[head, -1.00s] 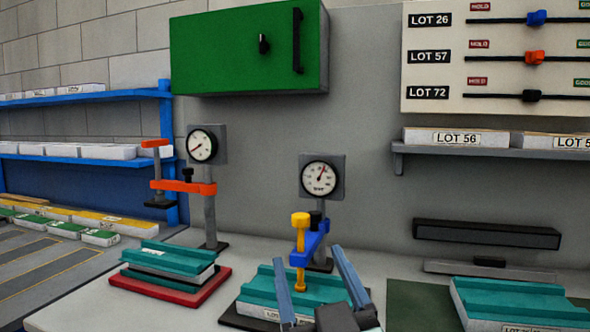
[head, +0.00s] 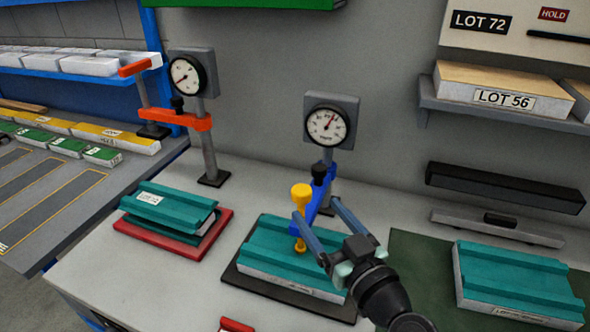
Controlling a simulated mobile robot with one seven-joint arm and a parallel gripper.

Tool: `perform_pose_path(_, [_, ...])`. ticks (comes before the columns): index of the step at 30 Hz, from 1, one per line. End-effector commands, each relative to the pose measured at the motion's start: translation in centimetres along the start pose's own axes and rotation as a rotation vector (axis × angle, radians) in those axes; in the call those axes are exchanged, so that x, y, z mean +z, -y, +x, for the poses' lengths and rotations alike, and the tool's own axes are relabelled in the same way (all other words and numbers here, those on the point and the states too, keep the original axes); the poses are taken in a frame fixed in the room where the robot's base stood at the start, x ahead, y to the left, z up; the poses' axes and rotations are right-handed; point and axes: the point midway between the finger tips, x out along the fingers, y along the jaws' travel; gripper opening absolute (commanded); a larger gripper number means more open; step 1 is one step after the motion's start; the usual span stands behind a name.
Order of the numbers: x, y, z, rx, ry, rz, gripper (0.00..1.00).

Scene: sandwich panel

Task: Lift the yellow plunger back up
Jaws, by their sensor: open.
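The yellow plunger (head: 301,199) is on the blue arm (head: 318,192) of the middle gauge stand. Its lower end reaches down to the teal panel (head: 264,241) beneath it and looks to touch it. My gripper (head: 315,207) is open, its two long blue-grey fingers pointing up and away from me. The left finger is in front of the plunger's shaft and hides part of it. The right finger is to the right of the blue arm. I cannot tell whether either finger touches the plunger.
Another teal panel (head: 512,277) lies at right on a green mat (head: 412,259).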

Motion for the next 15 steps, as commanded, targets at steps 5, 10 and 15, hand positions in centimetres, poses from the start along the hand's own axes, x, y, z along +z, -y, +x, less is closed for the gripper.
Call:
perform_pose_path(5, [-0.3, 0.1, 3.9, -0.003, 0.001, -0.001, 0.78])
perform_pose_path(10, [-0.3, 0.1, 7.2, -0.003, 0.000, -0.001, 0.78])
perform_pose_path(15, [-0.2, 0.1, 9.4, -0.002, 0.000, -0.001, 0.78])
